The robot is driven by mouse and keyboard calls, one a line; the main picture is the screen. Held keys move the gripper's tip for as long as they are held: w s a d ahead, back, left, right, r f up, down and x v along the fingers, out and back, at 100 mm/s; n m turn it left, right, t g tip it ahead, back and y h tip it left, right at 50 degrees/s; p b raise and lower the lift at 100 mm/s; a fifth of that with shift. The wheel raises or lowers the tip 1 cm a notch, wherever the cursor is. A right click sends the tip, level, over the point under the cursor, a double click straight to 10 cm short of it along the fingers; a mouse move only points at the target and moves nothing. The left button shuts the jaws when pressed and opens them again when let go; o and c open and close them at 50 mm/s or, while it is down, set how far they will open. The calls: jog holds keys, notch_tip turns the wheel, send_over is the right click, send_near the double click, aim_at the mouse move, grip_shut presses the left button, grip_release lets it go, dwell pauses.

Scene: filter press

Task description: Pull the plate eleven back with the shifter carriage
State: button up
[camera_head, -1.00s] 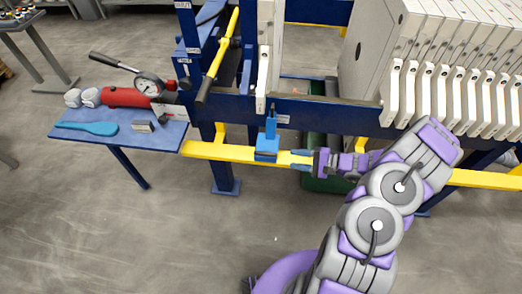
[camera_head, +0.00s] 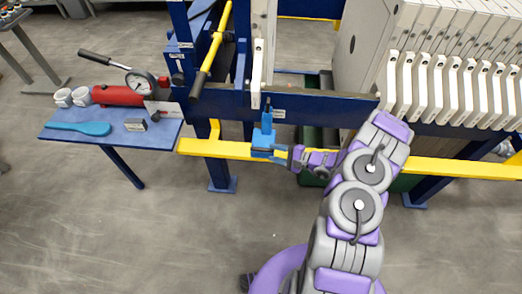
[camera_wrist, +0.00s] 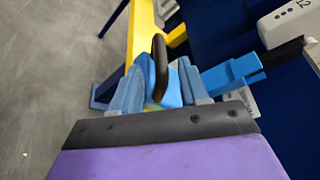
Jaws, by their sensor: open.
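The blue shifter carriage (camera_head: 262,138) sits on the yellow rail (camera_head: 215,147), its upright arm below a lone pale plate (camera_head: 258,75). My gripper (camera_head: 277,153) is open at the carriage's right side. In the wrist view my gripper (camera_wrist: 160,92) has its two blue fingers on either side of the carriage's dark handle (camera_wrist: 158,62). Contact with the handle cannot be told. The carriage's blue arm (camera_wrist: 232,73) reaches right, toward a pale plate handle (camera_wrist: 296,20) marked 12. A pack of several pale plates (camera_head: 440,85) stands at the right; I cannot tell which is plate eleven.
The dark blue press beam (camera_head: 325,107) runs above the yellow rail. A blue side table (camera_head: 75,142) at the left holds a red hand pump (camera_head: 118,95), a blue paddle (camera_head: 85,128) and a small grey block (camera_head: 135,125). The floor in front is clear.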

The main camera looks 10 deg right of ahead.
aim_at(267, 151)
jog(key=x, duration=0.6)
jog(key=shift+w+a+b, duration=0.15)
jog(key=shift+a+b, duration=0.15)
jog(key=shift+b, duration=0.05)
jog(key=shift+c, duration=0.2)
jog(key=shift+f, duration=0.1)
grip_shut()
